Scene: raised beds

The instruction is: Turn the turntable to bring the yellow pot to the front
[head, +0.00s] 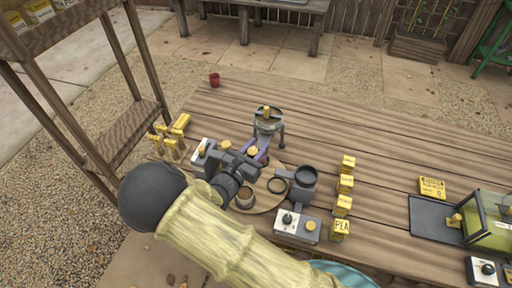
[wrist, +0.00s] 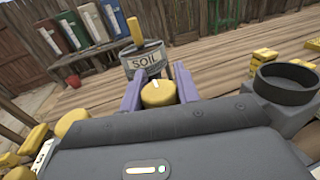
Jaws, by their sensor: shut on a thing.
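The turntable (head: 268,201) looks like a round, light wooden disc low on the bench, partly hidden by my arm and gripper. My gripper (head: 260,156) reaches over its far side, with purple fingers pointing away from me. In the wrist view, the fingers (wrist: 158,92) stand on either side of a rounded yellow knob (wrist: 157,95), and my gripper is shut on it. The knob also shows in the head view (head: 252,151). A tan ring-shaped vessel (head: 245,197) sits by the disc's left side. I cannot tell which thing is the yellow pot.
A grey "SOIL" container (wrist: 146,62) on legs stands just beyond my fingers. A dark grey device with a round cup (head: 306,178) is at right, beside several yellow blocks (head: 344,184). A red pot (head: 214,79) stands at the back left.

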